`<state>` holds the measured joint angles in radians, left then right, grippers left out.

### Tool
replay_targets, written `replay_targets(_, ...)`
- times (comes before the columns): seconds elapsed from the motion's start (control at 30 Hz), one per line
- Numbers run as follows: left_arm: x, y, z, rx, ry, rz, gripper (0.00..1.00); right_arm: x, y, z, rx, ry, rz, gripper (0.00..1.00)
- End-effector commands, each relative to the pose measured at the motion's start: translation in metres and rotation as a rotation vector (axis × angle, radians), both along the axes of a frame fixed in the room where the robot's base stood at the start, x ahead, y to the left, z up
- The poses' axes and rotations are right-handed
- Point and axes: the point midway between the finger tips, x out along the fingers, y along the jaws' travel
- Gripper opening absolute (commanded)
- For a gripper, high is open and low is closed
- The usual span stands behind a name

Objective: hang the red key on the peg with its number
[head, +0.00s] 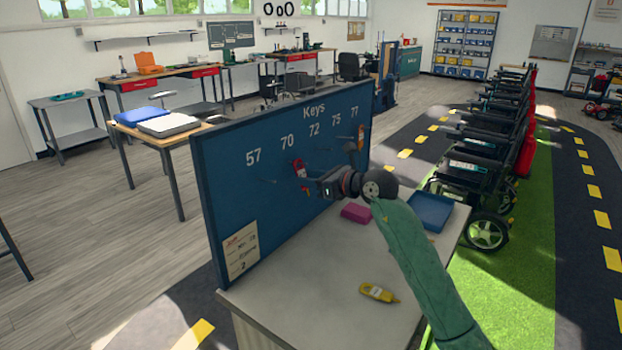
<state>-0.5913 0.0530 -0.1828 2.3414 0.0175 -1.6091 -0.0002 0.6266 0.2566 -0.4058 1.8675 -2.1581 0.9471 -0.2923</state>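The red key (300,170) shows as a red tag with a pale label, close to the face of the blue key board (235,205), below the number 70. My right gripper (312,186) is at the tag's lower right, its fingertips touching or nearly touching it. The fingertips are small and partly hidden, so I cannot tell whether they grip the tag or whether it hangs on a peg. The number on the tag is too small to read. The board shows 57, 70, 72, 75 and 77. My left gripper is out of view.
A yellow key (378,292) lies on the white table (315,290). A pink box (356,212) and a blue tray (430,212) stand farther back. An orange key (361,134) hangs under 77. A paper note (241,250) is on the board's lower left.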

Motion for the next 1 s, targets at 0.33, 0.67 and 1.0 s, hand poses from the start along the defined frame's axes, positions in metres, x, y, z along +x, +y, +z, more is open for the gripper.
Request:
replay_targets(0.33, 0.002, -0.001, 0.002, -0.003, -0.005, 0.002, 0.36, 0.000, 0.000, 0.000, 0.000, 0.000, 0.000, 0.57)
replay_targets(0.67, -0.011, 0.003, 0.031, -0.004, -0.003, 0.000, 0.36, -0.014, -0.020, 0.002, -0.001, -0.002, -0.002, 0.57)
replay_targets(1.0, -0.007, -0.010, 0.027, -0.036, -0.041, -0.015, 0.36, -0.040, -0.056, 0.010, -0.001, 0.000, 0.000, 0.57)
